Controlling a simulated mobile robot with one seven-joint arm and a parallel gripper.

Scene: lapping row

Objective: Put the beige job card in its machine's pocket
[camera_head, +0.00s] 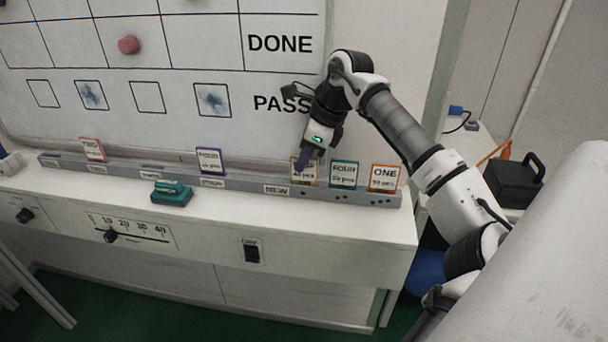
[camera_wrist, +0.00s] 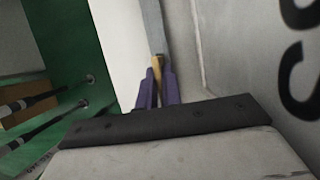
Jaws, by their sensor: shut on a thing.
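The beige job card (camera_head: 305,175) stands upright at the grey rail (camera_head: 236,184), just right of the label NEW. My gripper (camera_head: 304,160) reaches down from above with its purple fingers shut on the card's upper part, covering some of its print. In the wrist view the card (camera_wrist: 157,64) shows edge-on as a thin tan strip between the fingers (camera_wrist: 158,82). Whether its lower edge is still seated in the rail I cannot tell. The other rail labels are too small to read.
A teal card (camera_head: 344,174) and an orange card (camera_head: 385,178) stand close to the right. A purple-edged card (camera_head: 210,160) and a red-edged card (camera_head: 92,150) stand further left. A teal block (camera_head: 171,192) lies before the rail. The whiteboard (camera_head: 180,130) rises behind.

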